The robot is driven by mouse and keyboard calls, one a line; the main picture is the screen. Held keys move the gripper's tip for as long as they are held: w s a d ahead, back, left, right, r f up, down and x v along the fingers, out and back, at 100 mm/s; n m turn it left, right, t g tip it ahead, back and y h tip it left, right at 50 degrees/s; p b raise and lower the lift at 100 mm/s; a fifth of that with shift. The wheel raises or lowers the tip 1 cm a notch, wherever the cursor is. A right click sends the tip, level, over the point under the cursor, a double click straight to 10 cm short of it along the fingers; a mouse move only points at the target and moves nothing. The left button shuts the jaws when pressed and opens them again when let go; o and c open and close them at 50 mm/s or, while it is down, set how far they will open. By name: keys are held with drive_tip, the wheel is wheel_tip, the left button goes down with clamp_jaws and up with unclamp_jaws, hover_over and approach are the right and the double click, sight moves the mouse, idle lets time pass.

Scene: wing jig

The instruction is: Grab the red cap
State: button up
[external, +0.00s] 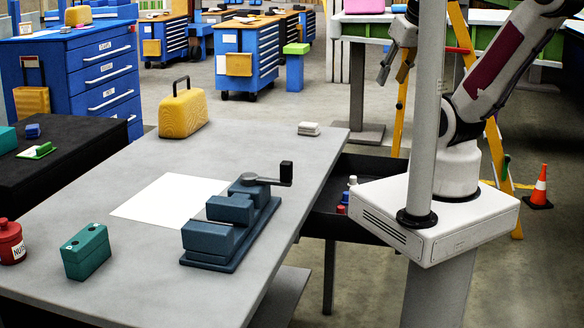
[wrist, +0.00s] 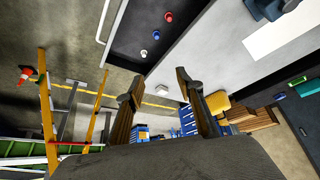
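The red cap (wrist: 169,16) lies in a dark tray (wrist: 125,30) near the top of the wrist view, in line with a blue cap (wrist: 156,35) and a white cap (wrist: 143,53). In the external view the red cap (external: 341,210) is small, at the near end of that row in the tray (external: 373,163) between the table and my base. My gripper (external: 394,70) is raised well above the tray, apart from the caps. In the wrist view my gripper (wrist: 160,78) has its fingers spread with nothing between them.
The grey table (external: 130,280) beside the tray carries a blue vise (external: 230,222), white paper (external: 170,197), a yellow case (external: 183,112), a teal block (external: 86,252) and a red canister (external: 11,242). A grey post (external: 427,120) stands near my arm. A yellow ladder (external: 401,115) is behind.

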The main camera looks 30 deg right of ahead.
wheel_tip(320, 180, down, 9)
drive_tip(key=w+a+g, duration=0.2)
drive_tip(key=g, duration=0.2)
drive_tip(key=m+g+y, duration=0.2)
drive_tip(key=m, duration=1.6)
hover_over(343, 207)
drive_tip(key=d, duration=0.1)
wheel_tip(343, 207, down, 24)
drive_tip(key=shift+s+d, duration=0.15)
drive_tip(key=shift+a+f, duration=0.25)
drive_tip(key=shift+f, duration=0.9)
drive_tip(key=shift+f, duration=0.25)
